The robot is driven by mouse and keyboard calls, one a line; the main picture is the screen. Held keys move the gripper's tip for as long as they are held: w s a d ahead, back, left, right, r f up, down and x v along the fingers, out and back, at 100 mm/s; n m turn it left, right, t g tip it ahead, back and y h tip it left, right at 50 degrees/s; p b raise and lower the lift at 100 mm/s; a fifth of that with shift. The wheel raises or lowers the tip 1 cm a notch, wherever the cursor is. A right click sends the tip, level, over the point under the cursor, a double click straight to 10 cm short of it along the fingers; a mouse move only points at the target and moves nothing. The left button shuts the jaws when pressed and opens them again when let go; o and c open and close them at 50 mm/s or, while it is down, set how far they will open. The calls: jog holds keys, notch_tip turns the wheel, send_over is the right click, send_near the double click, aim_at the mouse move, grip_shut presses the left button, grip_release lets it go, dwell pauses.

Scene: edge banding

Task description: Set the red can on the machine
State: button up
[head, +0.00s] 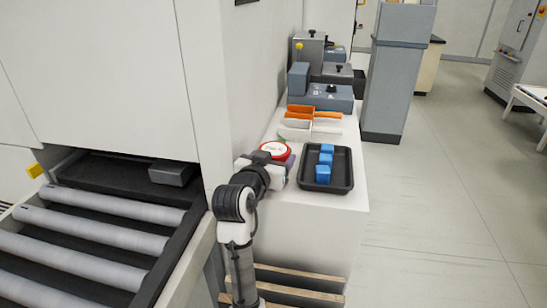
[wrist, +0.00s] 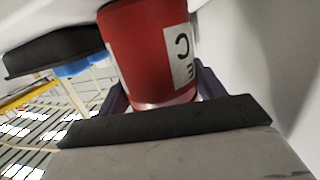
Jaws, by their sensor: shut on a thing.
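The red can (head: 275,148) has a white top with dark print and stands out at the near left of the white bench. My gripper (head: 276,163) is shut on the can, and its fingers hide the can's lower part in the head view. In the wrist view the red can (wrist: 150,50), with a white lettered label, sits between the dark fingers of my gripper (wrist: 160,100). A large white machine (head: 100,70) with a roller bed (head: 90,260) stands on the left. A grey-blue bench-top machine (head: 325,95) stands at the bench's far end.
A dark grey block (head: 172,174) sits by the roller bed. A grey cabinet (head: 398,70) stands beside the bench.

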jog(key=o, duration=1.3)
jog(key=shift+f, duration=0.1)
jog(key=shift+s+r, duration=0.1)
jog(key=shift+r, duration=0.1)
jog(key=b+v, duration=0.2)
jog(key=v, duration=1)
jog(key=shift+f, duration=0.1)
